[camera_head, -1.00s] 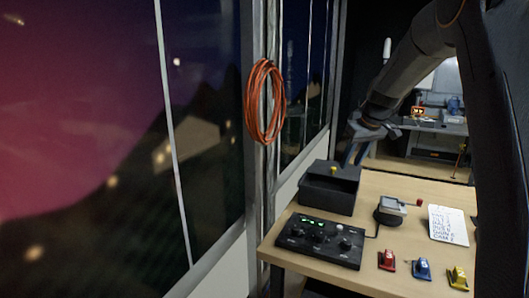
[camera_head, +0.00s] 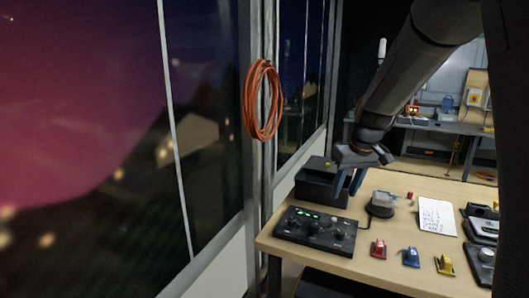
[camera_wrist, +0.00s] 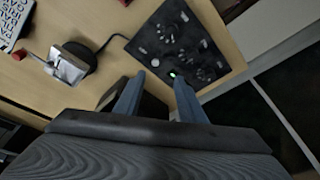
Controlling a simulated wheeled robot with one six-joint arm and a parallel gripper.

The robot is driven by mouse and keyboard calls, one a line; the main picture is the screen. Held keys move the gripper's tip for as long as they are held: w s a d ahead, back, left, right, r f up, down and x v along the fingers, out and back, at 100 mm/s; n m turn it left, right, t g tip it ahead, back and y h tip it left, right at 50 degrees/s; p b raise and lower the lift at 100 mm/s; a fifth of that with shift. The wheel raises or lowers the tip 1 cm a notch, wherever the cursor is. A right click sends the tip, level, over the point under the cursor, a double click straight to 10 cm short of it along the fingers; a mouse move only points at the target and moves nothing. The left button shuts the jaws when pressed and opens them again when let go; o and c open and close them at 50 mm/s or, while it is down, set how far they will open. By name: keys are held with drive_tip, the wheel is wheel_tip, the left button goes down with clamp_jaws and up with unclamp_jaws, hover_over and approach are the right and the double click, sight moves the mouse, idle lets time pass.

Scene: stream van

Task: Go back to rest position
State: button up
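My gripper (camera_head: 349,183) hangs over the wooden table, beside the black open box (camera_head: 318,190) in the head view. In the wrist view its two blue fingers (camera_wrist: 158,92) stand apart with nothing between them. The black box (camera_wrist: 152,106) shows partly behind the fingers there. A black control panel with knobs and green lights (camera_head: 315,232) lies at the table's front left; it also shows in the wrist view (camera_wrist: 178,45).
On the table (camera_head: 340,276) are a small device on a round black base (camera_head: 382,204), a written sheet (camera_head: 437,217), and red (camera_head: 378,249), blue (camera_head: 411,257) and yellow (camera_head: 445,264) pieces. An orange cable coil (camera_head: 263,100) hangs on the window post.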

drive_tip(key=s+a+f+m, duration=0.1)
drive_tip(key=s+f, duration=0.2)
drive_tip(key=s, duration=0.6)
drive_tip(key=s+a+f+g, duration=0.1)
drive_tip(key=s+a+f, duration=0.1)
drive_tip(key=s, duration=0.7)
drive_tip(key=s+a+f+m+g+h, duration=0.1)
drive_tip(key=s+f, duration=0.3)
drive_tip(key=s, duration=0.5)
drive_tip(key=shift+s+a+m, duration=0.3)
